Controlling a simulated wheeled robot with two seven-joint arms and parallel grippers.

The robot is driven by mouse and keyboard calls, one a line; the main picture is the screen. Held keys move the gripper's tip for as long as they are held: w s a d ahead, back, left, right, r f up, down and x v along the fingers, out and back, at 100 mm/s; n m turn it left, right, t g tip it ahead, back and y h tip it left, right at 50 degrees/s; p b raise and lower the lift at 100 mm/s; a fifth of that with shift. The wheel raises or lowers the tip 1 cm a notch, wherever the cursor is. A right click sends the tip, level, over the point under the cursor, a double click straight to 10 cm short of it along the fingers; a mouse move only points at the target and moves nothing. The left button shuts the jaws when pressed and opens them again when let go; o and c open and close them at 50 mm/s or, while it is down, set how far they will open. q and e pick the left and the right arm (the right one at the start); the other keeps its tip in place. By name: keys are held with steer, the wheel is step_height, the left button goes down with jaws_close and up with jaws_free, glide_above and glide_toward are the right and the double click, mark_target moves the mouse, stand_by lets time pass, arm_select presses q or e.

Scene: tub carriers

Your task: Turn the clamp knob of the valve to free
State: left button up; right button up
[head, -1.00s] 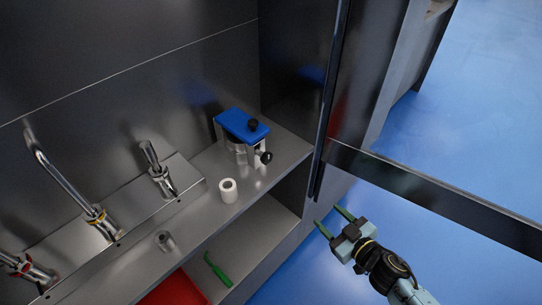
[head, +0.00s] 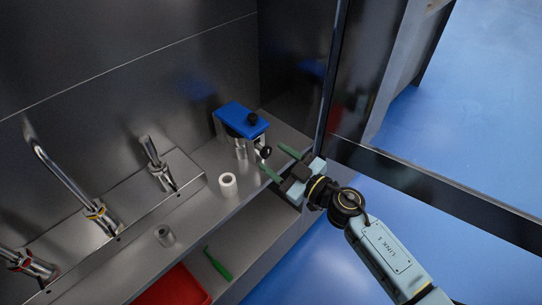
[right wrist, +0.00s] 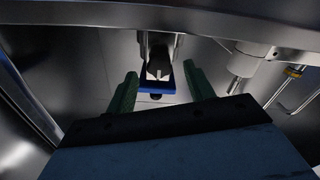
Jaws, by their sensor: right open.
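The valve (head: 241,121) stands at the right end of the steel ledge, with a blue top and metal parts below. In the right wrist view the valve's blue part (right wrist: 170,86) and a dark knob (right wrist: 158,70) show between the fingers, seemingly beyond the tips. My left gripper is out of view.
A white roll (head: 228,184) stands on the ledge left of the valve. Below are a red tray (head: 175,288) and a green tool (head: 218,263). A dark frame post (head: 333,75) stands right of the valve.

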steer(key=shift+x, duration=1)
steer(key=shift+w+a, duration=0.15)
steer(key=shift+w, duration=0.05)
steer(key=c, duration=1)
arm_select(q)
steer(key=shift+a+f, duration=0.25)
